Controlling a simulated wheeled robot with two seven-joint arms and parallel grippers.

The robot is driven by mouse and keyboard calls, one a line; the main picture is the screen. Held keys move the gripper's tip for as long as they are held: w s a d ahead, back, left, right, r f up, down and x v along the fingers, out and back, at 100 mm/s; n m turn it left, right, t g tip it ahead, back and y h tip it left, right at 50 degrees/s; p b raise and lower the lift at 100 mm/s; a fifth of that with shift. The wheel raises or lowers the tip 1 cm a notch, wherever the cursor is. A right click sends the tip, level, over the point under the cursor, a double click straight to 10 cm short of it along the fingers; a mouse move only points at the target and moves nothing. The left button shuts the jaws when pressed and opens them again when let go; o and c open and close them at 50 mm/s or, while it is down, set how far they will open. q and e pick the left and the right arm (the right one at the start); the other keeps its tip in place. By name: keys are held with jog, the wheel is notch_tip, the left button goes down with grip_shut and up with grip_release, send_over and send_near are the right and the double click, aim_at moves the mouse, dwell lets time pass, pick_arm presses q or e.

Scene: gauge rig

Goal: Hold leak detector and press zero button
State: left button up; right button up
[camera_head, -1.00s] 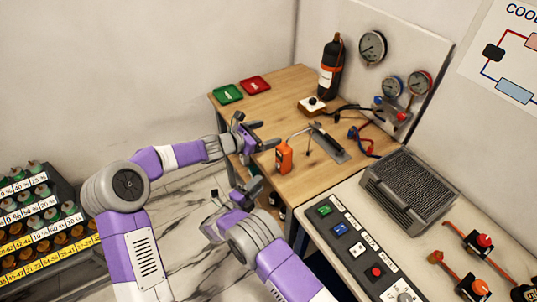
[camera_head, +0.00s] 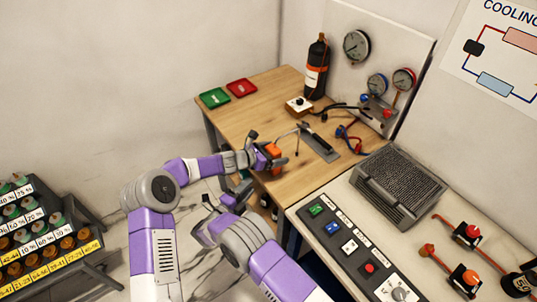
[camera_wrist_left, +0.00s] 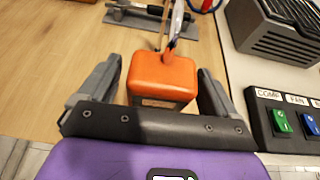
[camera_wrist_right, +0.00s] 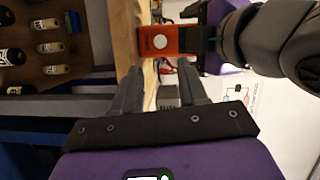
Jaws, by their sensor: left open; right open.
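The orange leak detector (camera_head: 274,151) stands at the front edge of the wooden bench, partly hidden by my left gripper (camera_head: 266,149). In the left wrist view the detector (camera_wrist_left: 162,76) sits between the open fingers, with a gap at each side. In the right wrist view the detector (camera_wrist_right: 178,40) shows a round white button (camera_wrist_right: 160,41) and a dark part beside my left gripper. My right gripper (camera_head: 227,198) is open and empty, lower and in front of the bench edge. The detector lies beyond its fingertips (camera_wrist_right: 160,72).
Behind the detector lies a grey plate (camera_head: 320,145) with a probe. A control panel (camera_head: 345,245) with coloured buttons and a grey finned box (camera_head: 398,185) stand to the right. Green (camera_head: 214,98) and red (camera_head: 242,87) trays lie at the back left. Bench between is clear.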

pick_arm(q)
jog(key=shift+c, duration=0.3)
jog(key=c, duration=1.2)
jog(key=shift+c, duration=0.3)
pick_arm(e)
grip_shut()
dwell(0.5)
